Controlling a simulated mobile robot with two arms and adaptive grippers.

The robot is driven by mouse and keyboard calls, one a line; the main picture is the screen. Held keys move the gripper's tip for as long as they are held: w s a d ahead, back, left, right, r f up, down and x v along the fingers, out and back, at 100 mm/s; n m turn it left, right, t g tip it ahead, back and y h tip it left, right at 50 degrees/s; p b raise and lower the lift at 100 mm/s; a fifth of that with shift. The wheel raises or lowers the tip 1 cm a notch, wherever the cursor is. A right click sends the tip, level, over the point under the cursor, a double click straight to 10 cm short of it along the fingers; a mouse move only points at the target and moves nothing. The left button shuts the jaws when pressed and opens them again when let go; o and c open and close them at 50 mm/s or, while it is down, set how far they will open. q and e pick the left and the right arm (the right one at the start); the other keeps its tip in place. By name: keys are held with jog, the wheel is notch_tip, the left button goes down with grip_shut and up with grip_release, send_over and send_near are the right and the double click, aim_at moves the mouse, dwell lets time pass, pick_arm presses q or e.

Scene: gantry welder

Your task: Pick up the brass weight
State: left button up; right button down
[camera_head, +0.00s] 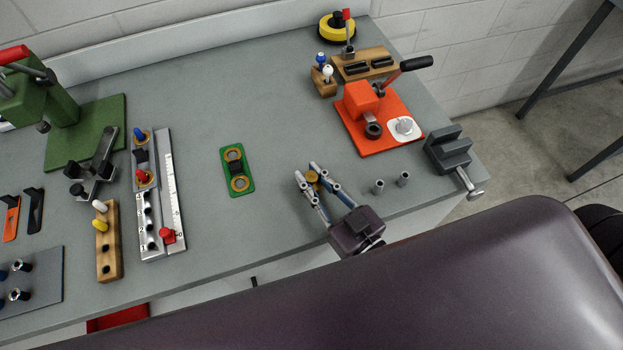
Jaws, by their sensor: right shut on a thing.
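The brass weight (312,176) is a small gold-coloured piece near the front of the grey bench, right of centre. My right gripper (309,178) reaches in from the front and is shut on the brass weight, one finger on each side of it. I cannot tell whether the weight touches the bench top or is a little above it. My left gripper is not in view.
A green plate with two brass rings (238,171) lies left of the gripper. Two small grey cylinders (378,187) stand close on its right. An orange lever press (380,122) and a grey vise (448,150) stand further right. The bench (270,100) is clear behind.

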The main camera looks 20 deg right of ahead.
jog(key=shift+r, duration=0.15)
notch_tip(320, 180, up, 14)
jog(key=r+p, duration=0.1)
notch_tip(320, 180, up, 5)
jog(key=p, duration=0.5)
send_over(312, 177)
jog(key=shift+w, duration=0.15)
